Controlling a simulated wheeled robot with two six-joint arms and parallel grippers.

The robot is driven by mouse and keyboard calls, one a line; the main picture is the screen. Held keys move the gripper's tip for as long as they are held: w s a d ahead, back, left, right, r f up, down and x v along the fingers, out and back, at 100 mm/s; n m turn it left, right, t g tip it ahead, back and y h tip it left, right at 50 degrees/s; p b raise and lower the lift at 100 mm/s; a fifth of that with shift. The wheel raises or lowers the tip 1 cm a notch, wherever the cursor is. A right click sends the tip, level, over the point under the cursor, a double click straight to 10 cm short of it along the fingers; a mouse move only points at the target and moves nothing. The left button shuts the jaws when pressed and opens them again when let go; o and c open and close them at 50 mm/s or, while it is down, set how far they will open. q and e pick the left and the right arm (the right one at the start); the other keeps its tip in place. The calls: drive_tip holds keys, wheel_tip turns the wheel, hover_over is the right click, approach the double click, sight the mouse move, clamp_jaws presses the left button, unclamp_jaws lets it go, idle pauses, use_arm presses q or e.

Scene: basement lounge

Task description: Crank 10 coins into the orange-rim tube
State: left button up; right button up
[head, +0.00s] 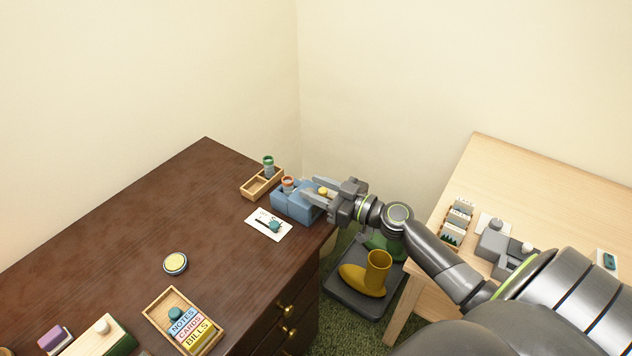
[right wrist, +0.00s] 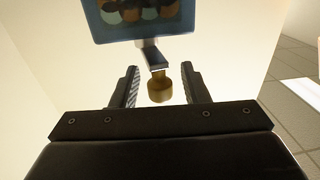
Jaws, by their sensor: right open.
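The blue coin machine (head: 290,204) stands near the right edge of the dark desk. The tube with the orange rim (head: 288,182) stands upright at it; its contents are too small to tell. My right gripper (head: 312,194) is open beside the machine, with its fingers on either side of the yellow crank knob (head: 323,191). In the right wrist view the brass-coloured knob (right wrist: 160,88) hangs on a grey crank arm (right wrist: 152,58) between the fingers, with gaps on both sides. Above it, the machine (right wrist: 104,36) shows green and orange discs. My left gripper is out of view.
A wooden tray (head: 248,194) behind the machine holds a green-rimmed tube (head: 268,165). A white card (head: 256,229) lies in front. A box of labelled blocks (head: 166,322) and a round yellow-topped tin (head: 175,263) are nearer. Boots on a tray (head: 345,300) stand between desk and pale table (head: 520,175).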

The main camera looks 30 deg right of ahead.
drive_tip(key=shift+w+a, duration=0.15)
drive_tip(key=shift+w, duration=0.05)
clamp_jaws()
idle(0.3)
